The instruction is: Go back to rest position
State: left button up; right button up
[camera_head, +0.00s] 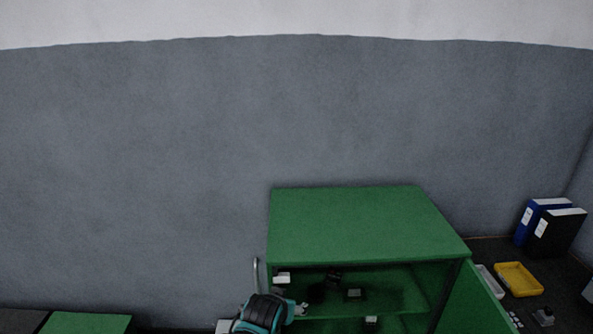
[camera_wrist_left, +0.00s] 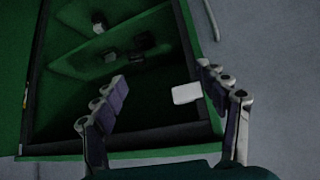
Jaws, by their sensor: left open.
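A green cabinet (camera_head: 365,222) stands in front of the wall with its front open, and its dark interior also shows in the left wrist view (camera_wrist_left: 165,137). My left gripper (camera_head: 299,308) is at the left side of the cabinet opening. In the left wrist view my left gripper (camera_wrist_left: 168,80) has its fingers spread apart, with nothing held between them. A small white block (camera_wrist_left: 186,93) shows between the fingers in that view, inside the cabinet's edge; contact cannot be told. My right gripper is not in view.
Small dark parts (camera_head: 354,294) sit on the cabinet shelf. The open green door (camera_head: 474,303) is at the right. Beyond it are a yellow tray (camera_head: 519,279) and binders (camera_head: 545,222). Another green box top (camera_head: 88,323) is at lower left. The wall above is bare.

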pick_arm(q)
jog(key=s+a+r+n, duration=0.1)
jog(key=s+a+r, duration=0.1)
jog(key=s+a, duration=0.5)
jog(key=s+a+r+n+g+y, duration=0.1)
jog(key=s+a+r, duration=0.1)
jog(key=s+a, duration=0.5)
jog(key=s, duration=0.6)
jog(key=shift+s+a+y, duration=0.3)
jog(key=shift+a, duration=0.05)
